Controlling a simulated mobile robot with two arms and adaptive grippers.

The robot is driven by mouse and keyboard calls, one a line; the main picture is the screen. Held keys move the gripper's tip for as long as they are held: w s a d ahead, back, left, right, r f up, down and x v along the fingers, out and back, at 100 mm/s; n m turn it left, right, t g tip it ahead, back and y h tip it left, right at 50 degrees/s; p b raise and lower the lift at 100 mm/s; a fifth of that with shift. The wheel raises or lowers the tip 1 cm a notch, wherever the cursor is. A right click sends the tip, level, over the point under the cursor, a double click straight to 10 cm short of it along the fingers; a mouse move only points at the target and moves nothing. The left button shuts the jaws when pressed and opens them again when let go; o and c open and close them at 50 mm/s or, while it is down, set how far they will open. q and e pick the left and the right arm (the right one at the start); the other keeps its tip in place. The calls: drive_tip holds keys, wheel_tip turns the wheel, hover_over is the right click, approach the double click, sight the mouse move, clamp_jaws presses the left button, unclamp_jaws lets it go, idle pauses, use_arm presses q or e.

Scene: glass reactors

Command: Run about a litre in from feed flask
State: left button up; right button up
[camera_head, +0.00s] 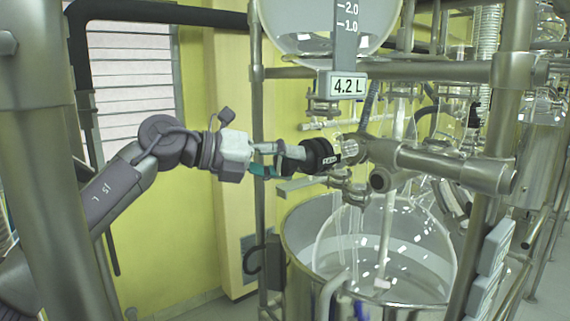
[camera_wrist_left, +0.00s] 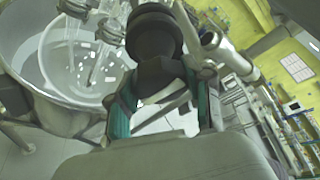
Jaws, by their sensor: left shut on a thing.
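The feed flask (camera_head: 320,22) is a round glass vessel at the top of the head view, cut off by the picture's edge. A scale with marks 1.0 and 2.0 stands in front of it, and a display (camera_head: 348,85) below reads 4.2 L. A black valve knob (camera_head: 320,156) sits under it on the glass line. My left gripper (camera_head: 283,160) is shut on this knob from the left; the black knob (camera_wrist_left: 155,38) also shows between the teal-sided fingers (camera_wrist_left: 160,100) in the left wrist view. The glass reactor (camera_head: 385,250) is below right. My right gripper is not in view.
A metal bath vessel (camera_head: 300,235) surrounds the reactor's lower part. Steel frame posts and rails (camera_head: 440,70) stand close around the knob, with a horizontal metal tube (camera_head: 455,168) to its right. A yellow wall and a window (camera_head: 135,85) lie behind my left arm.

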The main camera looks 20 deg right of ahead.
use_arm(q)
drive_tip(key=shift+f, duration=0.1)
idle(0.4)
drive_tip(key=o, duration=1.2)
drive_tip(key=shift+c, duration=0.2)
drive_tip(key=r, duration=0.6)
drive_tip(key=shift+w+d+r, duration=0.15)
drive_tip(key=shift+w+d, duration=0.1)
drive_tip(key=shift+w, duration=0.15)
drive_tip(key=r, duration=0.1)
drive_tip(key=s+r, duration=0.1)
drive_tip(key=r, duration=0.2)
drive_tip(key=shift+s+a, duration=0.2)
drive_tip(key=shift+a, duration=0.1)
drive_tip(key=shift+w+d+f, duration=0.15)
drive_tip(key=shift+w, duration=0.35)
drive_tip(key=shift+s, duration=0.1)
